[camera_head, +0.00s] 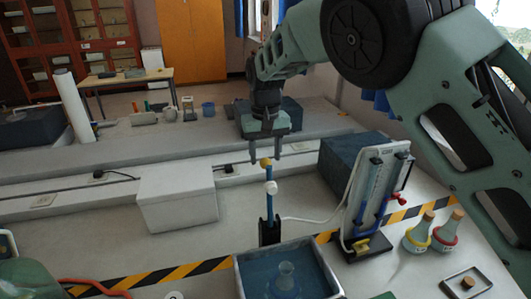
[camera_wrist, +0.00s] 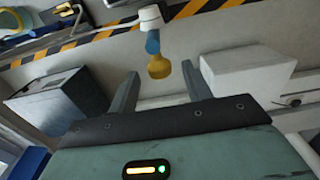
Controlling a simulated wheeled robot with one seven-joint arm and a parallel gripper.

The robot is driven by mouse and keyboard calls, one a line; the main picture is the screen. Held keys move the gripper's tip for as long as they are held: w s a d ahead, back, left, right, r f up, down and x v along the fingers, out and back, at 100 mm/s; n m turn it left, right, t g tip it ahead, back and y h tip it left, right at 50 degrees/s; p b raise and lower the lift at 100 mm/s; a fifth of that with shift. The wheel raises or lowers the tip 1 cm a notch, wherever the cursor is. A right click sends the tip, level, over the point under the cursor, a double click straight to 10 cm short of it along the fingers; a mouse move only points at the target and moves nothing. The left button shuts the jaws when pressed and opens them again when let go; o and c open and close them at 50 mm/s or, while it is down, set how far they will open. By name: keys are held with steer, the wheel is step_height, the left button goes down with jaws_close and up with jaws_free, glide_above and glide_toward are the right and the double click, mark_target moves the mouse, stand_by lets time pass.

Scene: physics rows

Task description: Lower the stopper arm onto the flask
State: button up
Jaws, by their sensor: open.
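The stopper arm (camera_head: 268,205) stands upright, a blue rod with a white joint and a yellow end (camera_head: 265,163), rising from a black holder (camera_head: 269,231). Its yellow end also shows in the wrist view (camera_wrist: 158,67). A clear flask (camera_head: 286,276) stands in the blue-grey basin (camera_head: 243,279) in front of the holder. My gripper (camera_head: 265,158) is open, pointing down over the top of the stopper arm. In the wrist view, the yellow end shows between my fingertips (camera_wrist: 160,82), with gaps on both sides; I see no contact.
A tube panel (camera_head: 377,190) stands right of the stopper arm, joined by a white hose. Two corked flasks (camera_head: 418,234) (camera_head: 447,233) and a small tray (camera_head: 467,283) are at the right. A white block (camera_head: 177,197) is at the left. Striped tape crosses the bench.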

steer(key=shift+f, duration=0.75)
jaws_close()
steer(key=shift+s, duration=0.1)
